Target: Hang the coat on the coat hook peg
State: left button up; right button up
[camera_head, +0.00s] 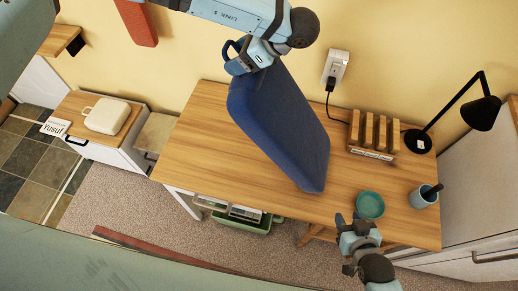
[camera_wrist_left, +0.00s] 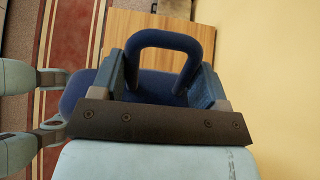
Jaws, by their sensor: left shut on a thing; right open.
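The coat (camera_head: 278,125) is a dark blue, slab-like piece with a loop at its top. It hangs tilted in front of the wall and over the wooden table. My left gripper (camera_head: 248,60) is shut on its top end, near the loop. In the left wrist view the coat's blue loop (camera_wrist_left: 170,38) stands up between the fingers of my left gripper (camera_wrist_left: 162,85). My right gripper (camera_head: 352,222) is open and empty at the table's front edge, near a teal bowl. I cannot make out a coat hook peg in either view.
The table (camera_head: 205,135) holds the teal bowl (camera_head: 370,205), a cup (camera_head: 424,198), a wooden rack (camera_head: 373,135) and a black lamp (camera_head: 480,110). A socket (camera_head: 337,66) with a plugged cord is on the wall. A red-orange piece (camera_head: 138,22) is at the upper left. The table's left part is bare.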

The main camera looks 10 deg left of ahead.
pick_arm(q)
jog(key=d+r+y, duration=0.2)
jog(key=d+r, duration=0.3)
jog(key=d, duration=0.4)
jog(key=shift+s, duration=0.35)
pick_arm(e)
jog(key=shift+r, duration=0.15)
pick_arm(q)
jog(key=shift+a, duration=0.1)
